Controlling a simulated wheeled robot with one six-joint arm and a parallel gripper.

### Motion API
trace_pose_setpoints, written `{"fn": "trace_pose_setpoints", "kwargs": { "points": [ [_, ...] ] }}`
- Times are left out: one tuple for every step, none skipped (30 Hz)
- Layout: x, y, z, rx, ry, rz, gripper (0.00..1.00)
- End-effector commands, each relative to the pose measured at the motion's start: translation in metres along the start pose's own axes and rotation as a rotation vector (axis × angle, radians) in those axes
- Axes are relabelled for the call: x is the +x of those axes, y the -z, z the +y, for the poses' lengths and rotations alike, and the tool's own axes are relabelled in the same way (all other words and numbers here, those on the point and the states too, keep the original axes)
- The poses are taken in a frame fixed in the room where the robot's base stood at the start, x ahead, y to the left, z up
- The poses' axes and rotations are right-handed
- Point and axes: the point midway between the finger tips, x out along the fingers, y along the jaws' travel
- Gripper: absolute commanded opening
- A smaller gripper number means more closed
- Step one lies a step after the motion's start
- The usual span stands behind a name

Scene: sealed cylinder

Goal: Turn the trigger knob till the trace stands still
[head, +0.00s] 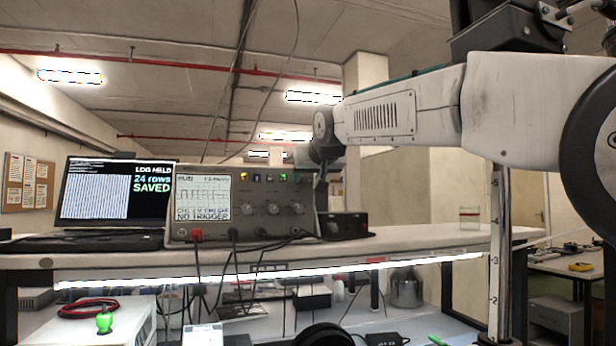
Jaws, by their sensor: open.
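The oscilloscope (252,229) stands on the raised shelf left of centre. Its lit screen (203,196) shows a square-wave trace with the words "NO TRIGGER" beneath. Three round knobs are in a row on its front: left (247,210), middle (273,208) and right (300,208). Their labels are too small to read, so I cannot tell which is the trigger knob. My arm reaches in from the right. My gripper (320,190), dark and small, is at the scope's right edge, open and apart from the knobs as far as I can see. Its fingertips are hard to make out.
A laptop (110,190) left of the scope reads "LOG HELD 24 rows SAVED". A black box (343,226) stands just right of the scope. Cables hang from the scope's front over the shelf edge. A glass jar (469,216) stands farther right; the shelf between is clear.

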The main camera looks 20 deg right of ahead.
Motion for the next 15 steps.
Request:
{"fn": "trace_pose_setpoints", "kwargs": {
  "points": [
    [0.0007, 0.0002, 0.0, 0.0, 0.0, 0.001, 0.44],
    [0.0007, 0.0003, -0.0001, 0.0, 0.0, 0.001, 0.44],
    [0.0007, 0.0004, -0.0002, 0.0, 0.0, 0.001, 0.44],
    [0.0006, 0.0004, -0.0003, 0.0, 0.0, 0.001, 0.44],
    [0.0005, 0.0004, -0.0004, 0.0, 0.0, 0.001, 0.44],
    [0.0005, 0.0003, -0.0005, -0.001, 0.001, 0.001, 0.44],
    [0.0005, 0.0003, -0.0006, -0.001, 0.001, 0.001, 0.41],
    [0.0005, 0.0003, -0.0007, -0.001, 0.001, 0.001, 0.33],
    [0.0004, 0.0003, -0.0007, -0.001, 0.001, 0.001, 0.22],
    [0.0004, 0.0003, -0.0008, -0.001, 0.001, 0.001, 0.14],
    [0.0004, 0.0003, -0.0009, -0.001, 0.001, 0.001, 0.05],
    [0.0004, 0.0003, -0.0009, -0.001, 0.001, 0.001, 0.0],
    [0.0003, 0.0003, -0.0009, -0.001, 0.001, 0.001, 0.0],
    [0.0003, 0.0002, -0.001, -0.001, 0.001, 0.001, 0.0],
    [0.0003, 0.0002, -0.001, -0.001, 0.001, 0.001, 0.0]
  ]
}}
